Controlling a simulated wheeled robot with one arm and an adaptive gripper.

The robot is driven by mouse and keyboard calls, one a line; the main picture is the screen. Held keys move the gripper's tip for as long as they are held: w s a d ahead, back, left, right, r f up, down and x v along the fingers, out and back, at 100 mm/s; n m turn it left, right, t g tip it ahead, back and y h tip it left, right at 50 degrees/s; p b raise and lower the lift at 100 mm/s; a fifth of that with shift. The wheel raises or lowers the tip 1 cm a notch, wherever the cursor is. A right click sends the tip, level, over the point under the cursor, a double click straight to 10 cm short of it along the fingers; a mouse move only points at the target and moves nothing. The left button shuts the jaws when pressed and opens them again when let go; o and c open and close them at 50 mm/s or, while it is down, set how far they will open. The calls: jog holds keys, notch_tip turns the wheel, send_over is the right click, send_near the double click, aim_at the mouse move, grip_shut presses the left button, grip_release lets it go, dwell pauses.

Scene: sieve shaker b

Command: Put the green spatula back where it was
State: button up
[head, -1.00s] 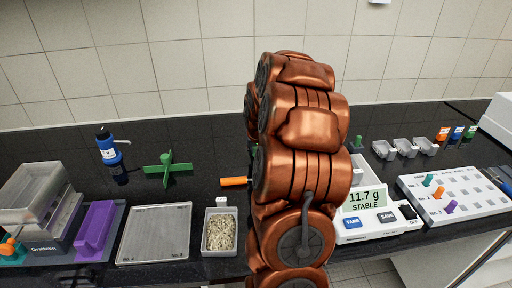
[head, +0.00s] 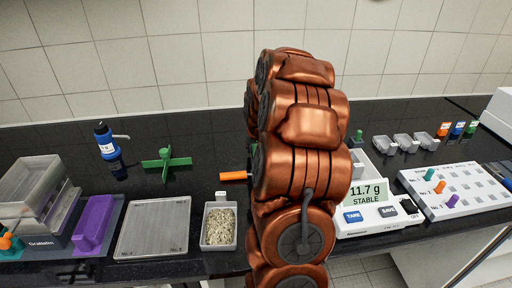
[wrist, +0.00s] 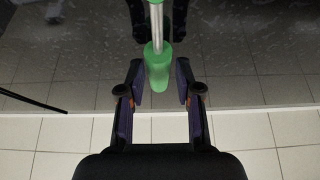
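In the wrist view a tool with a green handle (wrist: 158,66) and a thin metal shaft (wrist: 156,25) lies between the two fingers of my gripper (wrist: 159,82). It looks like the green spatula. Dark gaps show between the handle and both finger pads, so my gripper appears open around it. In the head view my copper-coloured arm hides my gripper and most of this tool. Only a small sliver of green shows at the arm's left edge.
An orange-handled tool (head: 234,176) lies just left of my arm. A green cross-shaped stand (head: 166,163), a blue bottle (head: 106,142) and a tray of grains (head: 219,229) are farther left. The balance (head: 376,213), reading 11.7 g, and a peg board (head: 462,192) are at right.

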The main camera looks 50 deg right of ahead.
jog(key=shift+o, duration=1)
jog(key=shift+r+p, duration=0.75)
jog(key=shift+r, duration=0.1)
jog(key=b+v, duration=0.3)
jog(key=v, duration=0.8)
jog(key=shift+s+a+r, duration=0.15)
jog(key=shift+a+r, duration=0.05)
jog(key=shift+a, duration=0.05)
